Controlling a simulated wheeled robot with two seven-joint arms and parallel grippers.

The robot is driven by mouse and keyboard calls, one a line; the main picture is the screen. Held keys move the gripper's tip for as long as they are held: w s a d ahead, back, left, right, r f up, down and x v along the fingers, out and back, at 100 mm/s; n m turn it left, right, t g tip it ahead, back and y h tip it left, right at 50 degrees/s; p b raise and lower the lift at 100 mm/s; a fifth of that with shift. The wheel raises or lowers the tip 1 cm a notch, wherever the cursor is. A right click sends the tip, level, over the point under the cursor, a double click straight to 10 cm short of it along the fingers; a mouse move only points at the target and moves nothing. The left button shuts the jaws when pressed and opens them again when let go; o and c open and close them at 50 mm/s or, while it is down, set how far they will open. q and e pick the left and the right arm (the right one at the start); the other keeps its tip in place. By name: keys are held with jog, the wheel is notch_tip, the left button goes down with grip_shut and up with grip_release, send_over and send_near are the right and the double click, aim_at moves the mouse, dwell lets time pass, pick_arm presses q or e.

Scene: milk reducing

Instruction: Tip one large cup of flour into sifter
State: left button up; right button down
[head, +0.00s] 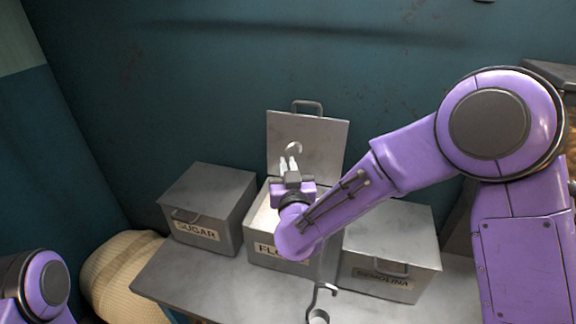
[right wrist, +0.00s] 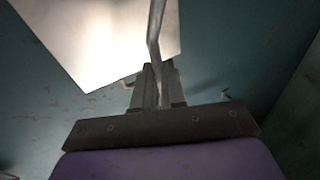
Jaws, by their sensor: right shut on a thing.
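The flour bin (head: 262,253) stands open in the middle of the metal table, its label partly covered by my arm. Its lid (head: 325,140) is raised at the back, and a strip of pale interior shows at the left. My right gripper (head: 290,164) is over the bin, in front of the lid, shut on a thin metal handle (head: 294,148) with a hooked end. The handle (right wrist: 155,35) also runs up from the fingers in the right wrist view. Any cup on it is hidden, so its contents cannot be told. I see no sifter. My left gripper is out of view.
The closed sugar bin (head: 208,190) stands left of the flour bin and the closed semolina bin (head: 395,240) right. A small metal cup (head: 319,317) with a hooked handle is at the bottom edge. A sack (head: 118,270) lies left of the table (head: 190,277). A wall rises behind.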

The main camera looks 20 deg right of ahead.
notch_tip(320, 180, down, 11)
jog(key=b, duration=0.7)
jog(key=shift+r, duration=0.25)
dwell(1.2)
notch_tip(320, 180, up, 16)
jog(key=p, duration=1.4)
jog(key=shift+r, duration=0.25)
